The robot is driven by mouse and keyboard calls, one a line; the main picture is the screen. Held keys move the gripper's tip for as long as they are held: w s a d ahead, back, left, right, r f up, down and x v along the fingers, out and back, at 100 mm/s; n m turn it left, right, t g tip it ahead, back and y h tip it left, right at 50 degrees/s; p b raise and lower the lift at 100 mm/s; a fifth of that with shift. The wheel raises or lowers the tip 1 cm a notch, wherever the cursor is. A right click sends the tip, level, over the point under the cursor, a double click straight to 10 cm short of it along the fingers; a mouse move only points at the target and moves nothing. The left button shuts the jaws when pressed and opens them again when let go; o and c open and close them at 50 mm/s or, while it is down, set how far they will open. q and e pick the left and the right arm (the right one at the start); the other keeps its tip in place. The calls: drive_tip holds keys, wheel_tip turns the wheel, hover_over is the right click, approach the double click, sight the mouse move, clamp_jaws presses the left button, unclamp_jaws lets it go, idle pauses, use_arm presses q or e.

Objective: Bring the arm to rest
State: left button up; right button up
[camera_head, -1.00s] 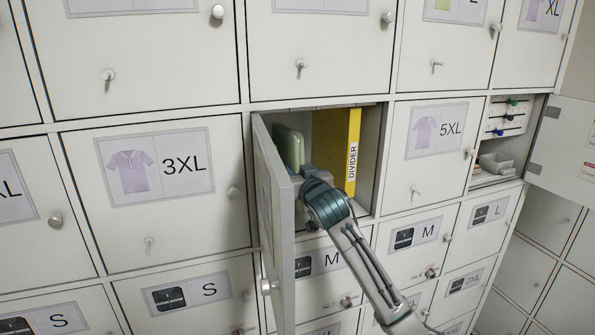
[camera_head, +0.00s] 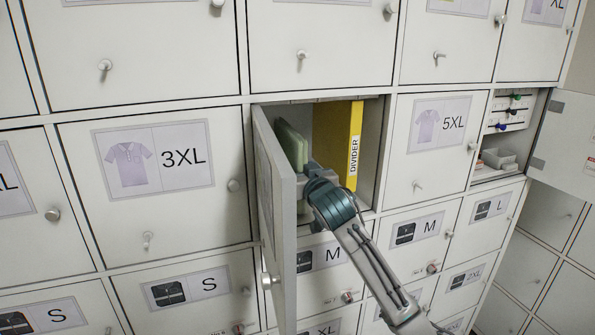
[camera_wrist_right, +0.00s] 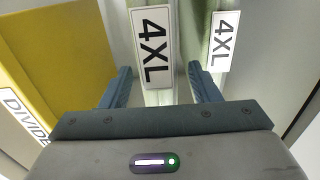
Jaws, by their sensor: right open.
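My right gripper (camera_head: 318,172) reaches into the open compartment in the middle of the locker wall. In the wrist view it is open, its two blue-grey fingers (camera_wrist_right: 160,82) spread apart. Pale green items (camera_head: 291,146) stand upright at the compartment's left side, near the gripper. In the wrist view, a 4XL label (camera_wrist_right: 152,46) shows between the fingers, and a second 4XL label (camera_wrist_right: 222,41) shows beyond the right finger. Whether the fingers touch anything is unclear. The fingertips are hard to make out in the head view. My left gripper is not in view.
A yellow divider (camera_head: 334,140) stands right of the gripper in the compartment. The open compartment door (camera_head: 277,210) sticks out close on the left of my arm. Another open compartment (camera_head: 500,150) at the right holds small items. Closed doors with knobs surround them.

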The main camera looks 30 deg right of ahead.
drive_tip(key=b+v, duration=0.2)
drive_tip(key=v, duration=0.6)
drive_tip(key=shift+s, duration=0.2)
